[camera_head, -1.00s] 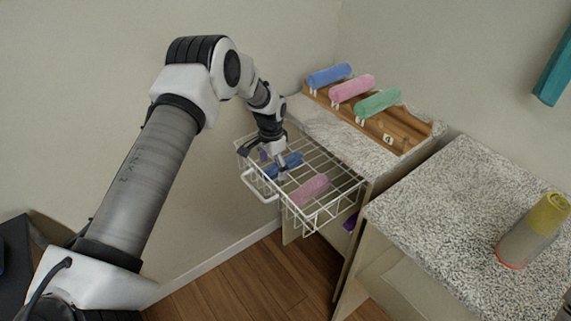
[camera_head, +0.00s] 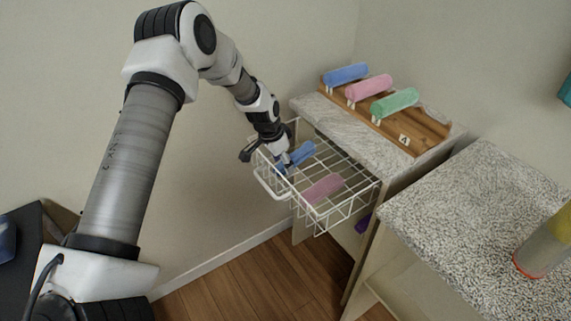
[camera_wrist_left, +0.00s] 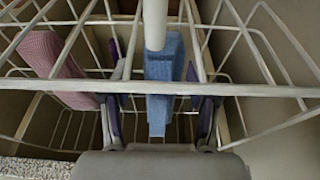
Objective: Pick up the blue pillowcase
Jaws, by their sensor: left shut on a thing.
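A folded blue cloth (camera_head: 301,153), which I take to be the blue pillowcase, is at the back left of the white wire basket (camera_head: 269,186). My left gripper (camera_head: 284,163) reaches down to it and is shut on it. In the left wrist view the blue cloth (camera_wrist_left: 165,78) lies between the two dark fingers of the left gripper (camera_wrist_left: 160,105), behind white basket wires. I cannot tell whether it is clear of the basket floor. My right gripper is not in view.
A pink cloth (camera_head: 324,188) lies in the basket; it also shows in the left wrist view (camera_wrist_left: 58,68). Blue (camera_head: 346,74), pink (camera_head: 369,88) and green (camera_head: 394,102) rolls sit on a wooden rack (camera_head: 428,130). A speckled counter (camera_head: 460,220) stands at right.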

